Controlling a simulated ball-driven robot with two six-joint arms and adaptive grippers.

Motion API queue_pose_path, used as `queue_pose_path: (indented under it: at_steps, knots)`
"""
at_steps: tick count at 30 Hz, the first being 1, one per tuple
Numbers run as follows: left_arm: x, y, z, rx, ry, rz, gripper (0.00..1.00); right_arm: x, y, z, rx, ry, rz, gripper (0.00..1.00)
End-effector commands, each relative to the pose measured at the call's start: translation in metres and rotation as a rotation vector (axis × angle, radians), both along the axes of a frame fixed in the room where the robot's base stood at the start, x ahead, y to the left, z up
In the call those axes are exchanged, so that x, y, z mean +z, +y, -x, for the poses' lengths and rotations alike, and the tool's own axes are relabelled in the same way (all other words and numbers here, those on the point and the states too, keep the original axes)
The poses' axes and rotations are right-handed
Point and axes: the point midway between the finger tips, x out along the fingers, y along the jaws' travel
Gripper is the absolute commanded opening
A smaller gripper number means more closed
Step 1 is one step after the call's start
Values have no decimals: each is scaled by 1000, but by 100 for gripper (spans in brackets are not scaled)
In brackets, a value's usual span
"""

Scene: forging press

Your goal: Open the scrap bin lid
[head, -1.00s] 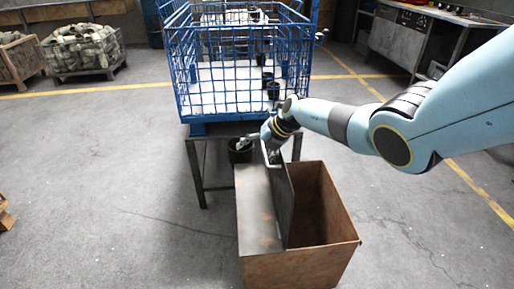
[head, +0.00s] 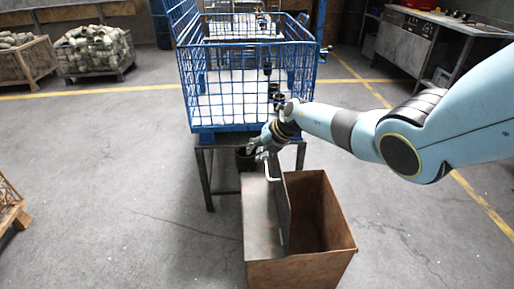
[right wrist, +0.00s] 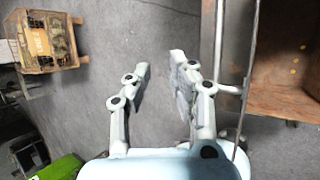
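The rust-brown scrap bin (head: 300,268) stands on the floor in the lower middle of the head view. Its grey lid (head: 283,208) stands up on edge near the middle of the bin's top, and the right half is uncovered, showing an empty-looking inside. A pale bar handle (head: 270,172) is on the lid's left face. My right gripper (head: 258,152) is just above and behind the handle, apparently apart from it. In the right wrist view its two fingers (right wrist: 159,62) are spread with nothing between them; the lid's edge and handle (right wrist: 230,89) are to their right. My left gripper is out of view.
A blue wire cage (head: 245,85) stands on a dark metal table (head: 204,170) behind the bin. A dark bucket (head: 244,158) sits beneath, partly hidden. A wooden crate (head: 10,205) is at the left edge. The floor left of the bin is clear.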

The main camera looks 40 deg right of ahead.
Motion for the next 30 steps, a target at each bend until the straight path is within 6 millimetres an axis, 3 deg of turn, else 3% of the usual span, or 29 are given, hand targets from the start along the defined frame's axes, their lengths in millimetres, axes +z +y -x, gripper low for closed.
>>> queue_pose_path:
  at_steps: [5, 23, 30]
  knots:
    - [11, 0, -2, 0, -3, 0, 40, 8, 3, 2, 0, 1, 0, 21]
    - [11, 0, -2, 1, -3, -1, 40, 8, 2, 3, 0, 1, 0, 21]
    - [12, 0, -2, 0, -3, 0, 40, 23, -3, 14, 1, -1, 2, 21]
